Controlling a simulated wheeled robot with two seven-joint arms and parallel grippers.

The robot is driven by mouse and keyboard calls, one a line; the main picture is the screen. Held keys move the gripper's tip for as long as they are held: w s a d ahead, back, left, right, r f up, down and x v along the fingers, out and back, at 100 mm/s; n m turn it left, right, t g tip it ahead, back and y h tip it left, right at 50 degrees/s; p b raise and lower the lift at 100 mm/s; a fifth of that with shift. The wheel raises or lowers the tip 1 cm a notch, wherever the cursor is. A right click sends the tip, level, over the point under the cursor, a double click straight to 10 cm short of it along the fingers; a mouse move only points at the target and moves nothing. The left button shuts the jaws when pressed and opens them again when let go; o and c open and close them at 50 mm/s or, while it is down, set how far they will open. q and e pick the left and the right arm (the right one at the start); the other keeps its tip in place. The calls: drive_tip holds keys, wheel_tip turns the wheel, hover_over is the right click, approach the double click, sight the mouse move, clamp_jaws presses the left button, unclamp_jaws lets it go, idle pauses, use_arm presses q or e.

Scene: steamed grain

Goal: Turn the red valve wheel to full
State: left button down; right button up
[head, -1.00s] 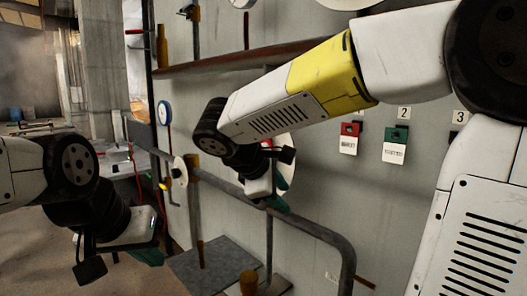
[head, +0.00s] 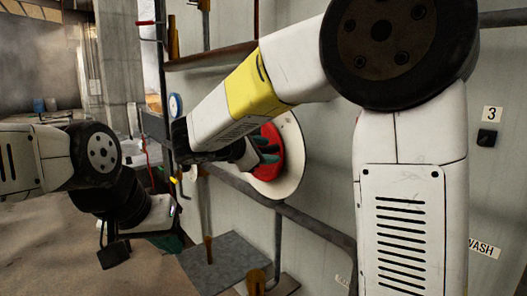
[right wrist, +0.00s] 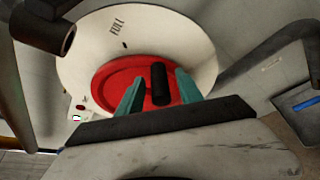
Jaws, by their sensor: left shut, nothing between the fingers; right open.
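The red valve wheel (head: 272,133) sits on a round white plate (head: 294,150) on the wall, partly covered by my right arm in the head view. In the right wrist view the wheel (right wrist: 108,82) has a dark upright knob (right wrist: 160,84), and the white plate (right wrist: 190,45) carries the word FULL and a dark mark at its upper part. My right gripper (right wrist: 158,92) is open, its teal fingers on either side of the knob; whether they touch it I cannot tell. My left gripper (head: 172,243) is shut and empty at lower left, away from the wheel.
A grey pipe rail (head: 310,222) runs below the plate, close to my right arm. A brown shelf rail (head: 210,56) runs above. A label 3 (head: 492,114) and a WASH label (head: 484,247) are on the wall at right. Open floor (head: 90,240) lies at lower left.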

clamp_jaws()
idle(1.5)
